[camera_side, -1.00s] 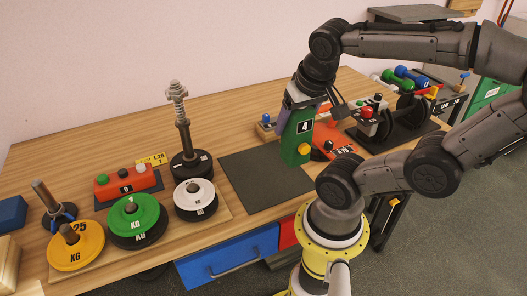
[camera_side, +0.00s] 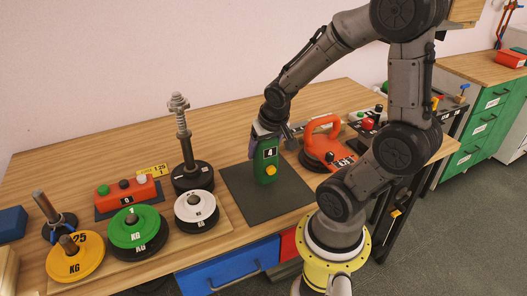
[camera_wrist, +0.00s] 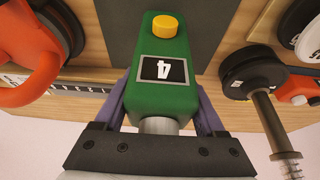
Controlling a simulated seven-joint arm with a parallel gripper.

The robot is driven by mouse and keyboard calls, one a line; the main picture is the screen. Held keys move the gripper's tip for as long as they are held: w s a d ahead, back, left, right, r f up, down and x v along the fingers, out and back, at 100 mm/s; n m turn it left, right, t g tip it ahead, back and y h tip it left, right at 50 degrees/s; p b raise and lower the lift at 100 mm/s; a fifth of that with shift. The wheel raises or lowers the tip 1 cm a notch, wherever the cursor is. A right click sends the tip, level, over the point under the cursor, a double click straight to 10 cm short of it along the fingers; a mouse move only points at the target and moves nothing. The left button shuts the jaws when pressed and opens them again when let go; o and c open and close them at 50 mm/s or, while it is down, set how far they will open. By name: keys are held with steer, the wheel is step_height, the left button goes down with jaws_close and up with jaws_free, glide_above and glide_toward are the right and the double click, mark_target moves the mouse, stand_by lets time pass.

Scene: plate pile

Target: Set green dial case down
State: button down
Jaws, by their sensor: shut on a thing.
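The green dial case (camera_side: 265,163) has a dark panel reading 4 and a yellow knob. In the side view it is upright over the dark mat (camera_side: 290,199); I cannot tell whether its base touches the mat. My gripper (camera_side: 257,140) is above and behind it, shut on its top end. In the wrist view the green dial case (camera_wrist: 166,75) fills the space between the purple fingers of my gripper (camera_wrist: 160,108), with its yellow knob at the far end. The mat (camera_wrist: 190,22) lies beyond it.
An orange-handled suction lifter (camera_side: 321,137) stands right of the mat. Left of the mat are a white weight plate (camera_side: 194,203), a green plate (camera_side: 132,220), a yellow plate (camera_side: 75,257) and a tall post (camera_side: 184,140). The mat's front is bare.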

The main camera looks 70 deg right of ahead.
mark_target(271, 167)
steer(key=shift+f, duration=0.45)
steer(key=shift+f, duration=0.15)
jaws_free()
steer(key=shift+r, duration=0.5)
steer(key=v, duration=1.1)
steer(key=s+a+r+n+t+y, duration=0.2)
steer(key=s+a+n+y, duration=0.1)
steer(key=a+n, duration=0.6)
steer(key=a, duration=0.3)
steer(key=shift+a+r, duration=0.15)
steer(key=shift+a, duration=0.05)
